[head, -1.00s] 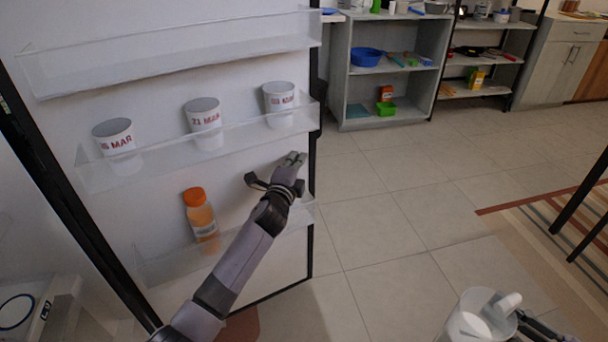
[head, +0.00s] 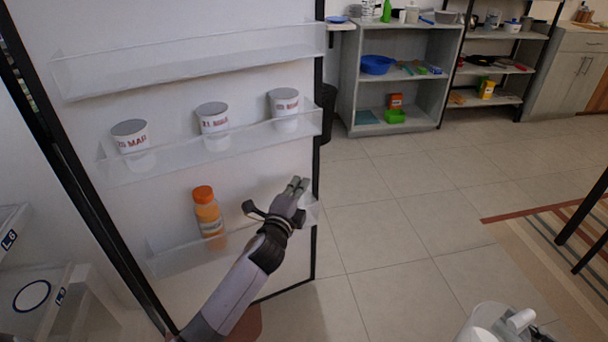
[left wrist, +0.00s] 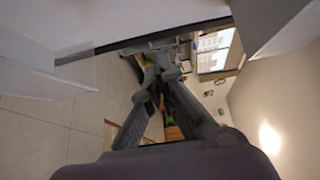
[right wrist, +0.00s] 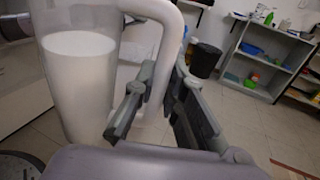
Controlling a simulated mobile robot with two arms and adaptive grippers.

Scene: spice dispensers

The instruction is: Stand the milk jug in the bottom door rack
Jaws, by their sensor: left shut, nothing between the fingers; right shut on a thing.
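The milk jug (right wrist: 80,85) is clear with white milk inside and a white handle (right wrist: 168,60). It looks upright in the right wrist view, and its top shows at the bottom right of the head view (head: 488,322). My right gripper (right wrist: 165,85) is shut on the jug's handle. The bottom door rack (head: 180,262) is a clear bin low on the open fridge door. An orange-capped bottle (head: 208,215) stands in its left half. My left gripper (head: 298,186) is shut and empty, near the rack's right end by the door edge; it also shows in the left wrist view (left wrist: 160,75).
Three labelled white cups (head: 214,125) stand in the middle door rack (head: 180,158). The top rack (head: 180,65) is empty. A grey shelf unit (head: 400,95) stands at the back. Tiled floor right of the door is clear.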

